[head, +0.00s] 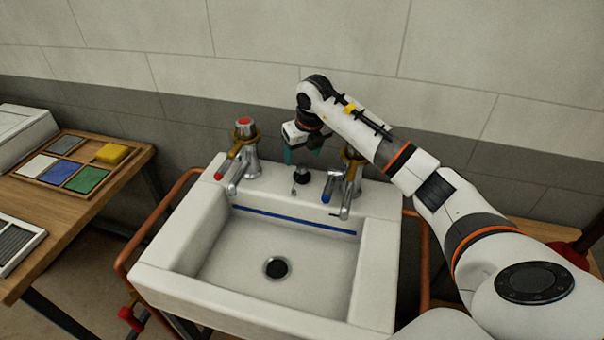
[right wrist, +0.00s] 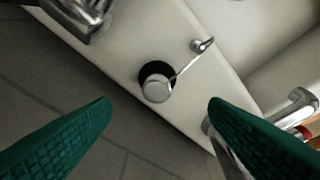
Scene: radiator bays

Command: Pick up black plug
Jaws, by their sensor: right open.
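The black plug (head: 302,178) sits on the back ledge of the white sink, between the two taps. In the right wrist view the plug (right wrist: 148,72) shows as a black disc with a round silver top. A thin silver link runs from it to a small metal post (right wrist: 202,45). My right gripper (head: 299,156) is above the plug, pointing down. In the wrist view its green fingers (right wrist: 160,104) are apart, with the plug ahead of the gap and nothing between them. My left gripper is not in view.
The white sink (head: 150,277) has a dark drain (head: 277,267). A red-topped tap (head: 244,150) stands left of the plug and a blue-marked tap (head: 345,190) right, close to my arm. The wall is just behind. A wooden table (head: 110,180) with coloured pads stands left.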

